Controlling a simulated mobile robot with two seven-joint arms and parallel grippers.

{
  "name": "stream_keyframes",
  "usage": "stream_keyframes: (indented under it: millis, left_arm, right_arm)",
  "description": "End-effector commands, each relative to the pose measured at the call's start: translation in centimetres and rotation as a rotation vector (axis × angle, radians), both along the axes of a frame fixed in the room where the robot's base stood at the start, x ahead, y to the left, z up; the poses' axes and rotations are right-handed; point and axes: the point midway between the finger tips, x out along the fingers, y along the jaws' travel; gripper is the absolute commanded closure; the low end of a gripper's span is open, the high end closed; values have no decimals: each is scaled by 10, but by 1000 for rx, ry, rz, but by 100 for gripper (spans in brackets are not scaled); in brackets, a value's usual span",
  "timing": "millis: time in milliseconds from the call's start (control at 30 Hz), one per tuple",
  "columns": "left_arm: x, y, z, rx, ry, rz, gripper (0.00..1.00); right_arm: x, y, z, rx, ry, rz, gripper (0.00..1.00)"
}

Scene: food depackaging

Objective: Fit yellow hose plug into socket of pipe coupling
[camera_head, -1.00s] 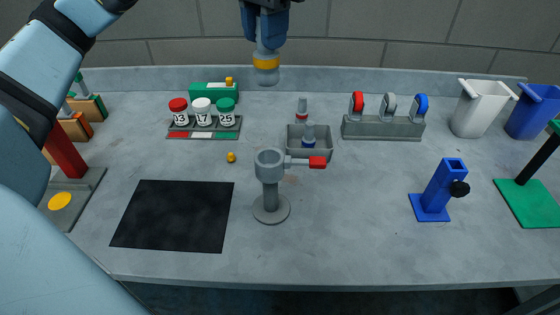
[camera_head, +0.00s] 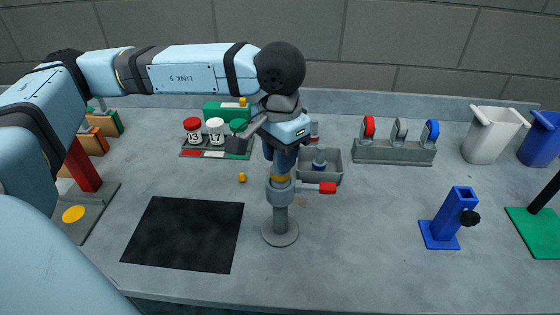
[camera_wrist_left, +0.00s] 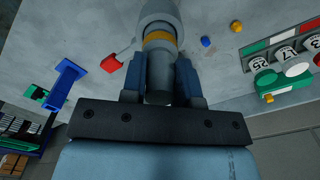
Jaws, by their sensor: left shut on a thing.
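The hose plug is grey with a yellow band (camera_head: 281,178) and is held upright in my left gripper (camera_head: 282,160). It also shows between the blue fingers in the left wrist view (camera_wrist_left: 160,70). The pipe coupling (camera_head: 281,193) is a grey cup-like socket on a round-footed post, with a red-tipped lever (camera_head: 328,188) to the right. The plug is at the coupling's mouth, its yellow band level with the rim. Its lower end is hidden, so I cannot tell how deep it sits. My right gripper is not in view.
A black mat (camera_head: 183,234) lies at the left front. A grey bin (camera_head: 334,172) stands behind the coupling, near the lever. A rack with coloured hooks (camera_head: 392,153), a blue stand (camera_head: 451,217) and a white container (camera_head: 493,133) are to the right. The front table area is clear.

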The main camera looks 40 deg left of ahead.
Motion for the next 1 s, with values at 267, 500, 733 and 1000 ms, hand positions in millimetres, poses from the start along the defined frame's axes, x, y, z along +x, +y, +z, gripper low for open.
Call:
stream_keyframes:
  millis: [267,500,733,1000]
  left_arm:
    - [0,0,-24,0,0,0,97]
    - [0,0,-28,0,0,0,97]
    - [0,0,-27,0,1,0,46]
    - [0,0,-25,0,1,0,46]
  right_arm:
    - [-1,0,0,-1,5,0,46]
    - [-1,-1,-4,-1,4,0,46]
    - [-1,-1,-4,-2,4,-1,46]
    - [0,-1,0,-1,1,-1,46]
